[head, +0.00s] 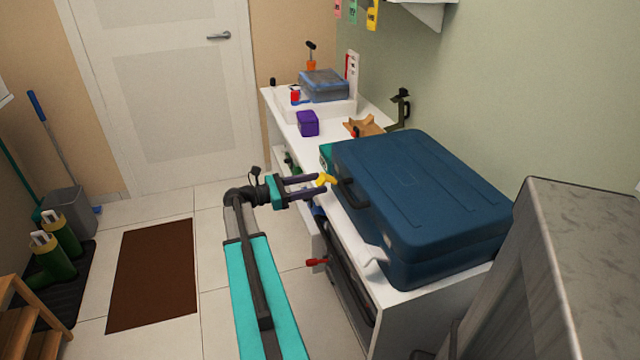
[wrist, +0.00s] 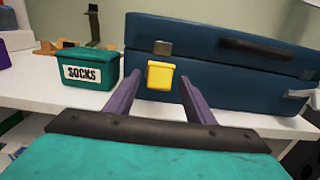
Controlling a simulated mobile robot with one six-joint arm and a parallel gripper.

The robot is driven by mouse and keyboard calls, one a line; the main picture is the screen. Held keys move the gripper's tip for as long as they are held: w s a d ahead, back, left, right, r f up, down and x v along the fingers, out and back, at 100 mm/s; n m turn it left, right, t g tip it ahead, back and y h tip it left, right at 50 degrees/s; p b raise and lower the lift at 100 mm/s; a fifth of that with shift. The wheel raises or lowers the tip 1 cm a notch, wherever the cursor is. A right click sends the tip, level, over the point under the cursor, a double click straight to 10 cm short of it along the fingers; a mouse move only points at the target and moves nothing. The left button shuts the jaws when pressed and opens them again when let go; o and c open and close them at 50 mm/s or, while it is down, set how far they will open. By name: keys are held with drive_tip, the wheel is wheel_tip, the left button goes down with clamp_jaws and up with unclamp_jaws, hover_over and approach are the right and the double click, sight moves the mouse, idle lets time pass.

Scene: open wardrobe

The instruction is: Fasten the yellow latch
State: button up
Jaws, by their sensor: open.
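A large blue case (head: 425,190) lies closed on the white counter. The yellow latch (head: 325,180) sticks out from its front; in the wrist view it is a yellow block (wrist: 160,78) below a grey metal catch plate (wrist: 163,47) on the lid. The latch appears swung away from the plate. My gripper (head: 319,184) is open in front of the case. In the wrist view its two purple fingers (wrist: 159,86) stand to the left and right of the latch, with gaps on both sides. I cannot tell how deep the latch sits between them.
A pale latch (wrist: 300,93) sticks out farther right on the case, near the black handle (wrist: 265,50). A green SOCKS box (wrist: 90,82) stands left of the case. A purple box (head: 308,123) is farther back.

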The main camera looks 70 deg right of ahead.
drive_tip(key=shift+x, duration=1.2)
drive_tip(key=c, duration=0.9)
